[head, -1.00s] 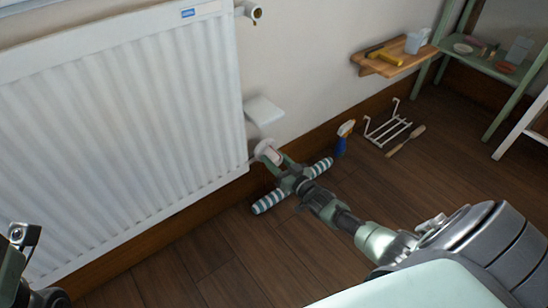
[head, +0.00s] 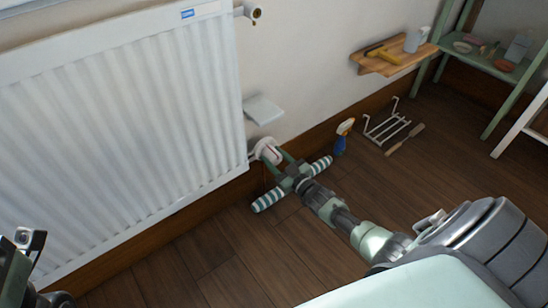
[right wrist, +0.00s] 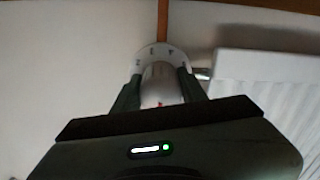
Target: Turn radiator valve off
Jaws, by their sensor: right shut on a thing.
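The white radiator (head: 110,130) hangs on the wall at the left of the head view. Its round white valve (head: 268,150) sits low at the radiator's right lower corner. In the right wrist view the valve knob (right wrist: 162,84) has a collar with dark marks and a red spot. My right gripper (head: 279,162) is shut on the knob, with one finger on each side of it. My left arm shows only in part at the lower left edge of the head view, and its fingertips are not seen.
A small white shelf (head: 263,110) juts from the wall above the valve. A blue spray bottle (head: 343,137), a white wire rack (head: 388,127) and a brush (head: 405,139) are on the floor to the right. A wooden shelf (head: 396,60) holds tools.

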